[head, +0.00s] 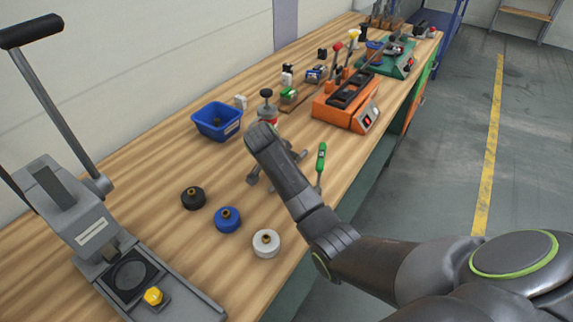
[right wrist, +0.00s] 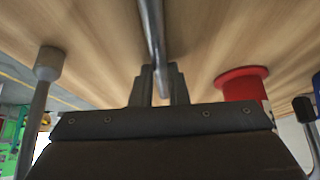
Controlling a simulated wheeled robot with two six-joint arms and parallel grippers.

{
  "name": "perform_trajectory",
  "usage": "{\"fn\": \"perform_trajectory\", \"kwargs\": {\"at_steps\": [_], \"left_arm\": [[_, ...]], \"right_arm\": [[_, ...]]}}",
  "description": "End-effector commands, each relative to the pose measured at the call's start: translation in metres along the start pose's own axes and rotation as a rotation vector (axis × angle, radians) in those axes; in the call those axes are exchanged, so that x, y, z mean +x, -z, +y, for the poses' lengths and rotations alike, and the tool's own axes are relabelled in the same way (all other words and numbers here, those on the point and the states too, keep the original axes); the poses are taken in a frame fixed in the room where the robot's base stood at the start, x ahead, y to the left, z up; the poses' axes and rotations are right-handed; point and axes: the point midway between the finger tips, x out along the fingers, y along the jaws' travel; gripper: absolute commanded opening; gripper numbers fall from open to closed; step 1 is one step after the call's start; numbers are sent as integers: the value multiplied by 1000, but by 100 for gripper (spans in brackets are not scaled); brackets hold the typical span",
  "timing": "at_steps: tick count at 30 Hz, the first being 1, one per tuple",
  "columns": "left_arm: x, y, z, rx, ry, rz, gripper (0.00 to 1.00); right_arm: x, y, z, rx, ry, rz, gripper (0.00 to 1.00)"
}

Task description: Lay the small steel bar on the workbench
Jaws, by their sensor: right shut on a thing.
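My right gripper (right wrist: 160,88) is shut on a small steel bar (right wrist: 153,38), which runs up from between the fingers to the top of the right wrist view. Wood of the workbench (right wrist: 100,65) fills the view behind the bar. I cannot tell whether the bar touches it. In the head view my right arm reaches over the workbench (head: 150,215), and its dark links hide the gripper and bar. My left gripper is not in view.
Black (head: 193,198), blue (head: 228,219) and white (head: 266,243) round pieces lie near the arm. A green-handled tool (head: 321,158) lies right of it. A blue bin (head: 217,122) and orange machine (head: 346,105) stand farther back. A grey press (head: 90,225) is at left.

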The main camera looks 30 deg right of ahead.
Motion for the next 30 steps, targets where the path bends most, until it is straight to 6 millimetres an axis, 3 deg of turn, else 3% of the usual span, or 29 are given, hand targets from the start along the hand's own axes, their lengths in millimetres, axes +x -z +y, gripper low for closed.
{"fn": "perform_trajectory", "kwargs": {"at_steps": [3, 4, 8, 20, 30], "left_arm": [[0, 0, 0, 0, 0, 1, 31], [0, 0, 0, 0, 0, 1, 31], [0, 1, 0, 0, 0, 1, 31], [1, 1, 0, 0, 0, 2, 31], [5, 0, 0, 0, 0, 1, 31]], "right_arm": [[0, 0, 0, 0, 1, -1, 0], [1, -1, 0, -1, -1, -3, 18], [0, -1, 0, -1, -1, -3, 35], [-8, 0, -1, 0, 3, 0, 36], [-74, 0, -2, 2, 6, 0, 36]]}}
